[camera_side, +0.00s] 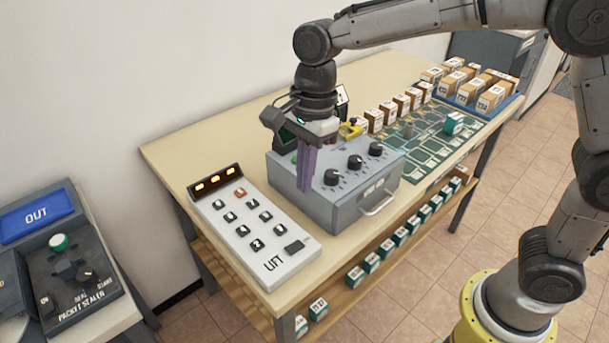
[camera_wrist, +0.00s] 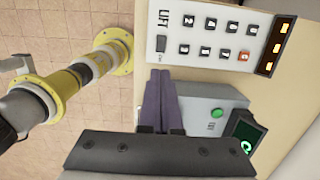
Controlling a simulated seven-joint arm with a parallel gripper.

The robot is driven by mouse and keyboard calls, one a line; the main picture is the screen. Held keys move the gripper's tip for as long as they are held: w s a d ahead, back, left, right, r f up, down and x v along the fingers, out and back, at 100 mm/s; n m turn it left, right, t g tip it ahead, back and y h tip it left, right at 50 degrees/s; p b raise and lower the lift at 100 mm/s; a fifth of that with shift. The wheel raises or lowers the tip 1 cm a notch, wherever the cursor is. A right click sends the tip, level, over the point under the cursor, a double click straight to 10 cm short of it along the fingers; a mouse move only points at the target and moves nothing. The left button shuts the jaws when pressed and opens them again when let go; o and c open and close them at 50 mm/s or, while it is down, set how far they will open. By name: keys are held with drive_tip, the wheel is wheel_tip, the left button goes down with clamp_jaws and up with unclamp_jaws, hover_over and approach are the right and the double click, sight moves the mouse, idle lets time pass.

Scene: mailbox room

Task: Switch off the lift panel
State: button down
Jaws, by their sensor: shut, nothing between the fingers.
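The lift panel (camera_side: 253,229) is a white box lettered LIFT on the left part of the table. Its dark display (camera_side: 216,181) shows lit orange segments. Several dark buttons and one orange-red button (camera_side: 240,192) are on its face, and a dark rocker switch (camera_side: 294,246) is beside the lettering. In the wrist view the panel (camera_wrist: 212,62) is at the top, with the rocker switch (camera_wrist: 160,44) at its left end. My gripper (camera_side: 305,188) is shut and empty, fingers pointing down in front of the grey knob box. In the wrist view its fingertips (camera_wrist: 163,84) appear just below the panel.
The grey box (camera_side: 335,190) with black knobs and a handle is right of the panel; its green button (camera_wrist: 217,113) shows in the wrist view. Parcels (camera_side: 480,90) stand at the far right. A packet sealer (camera_side: 80,275) is at the left.

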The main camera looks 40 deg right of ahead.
sight(292, 248)
drive_tip(key=shift+a, duration=0.1)
drive_tip(key=shift+a+r, duration=0.15)
drive_tip(key=shift+a, duration=0.5)
drive_tip(key=f, duration=0.4)
drive_tip(key=a+f, duration=0.1)
drive_tip(key=f, duration=0.9)
drive_tip(key=shift+a, duration=0.35)
drive_tip(key=shift+a+f, duration=0.1)
drive_tip(key=shift+f, duration=0.1)
drive_tip(key=shift+d, duration=0.2)
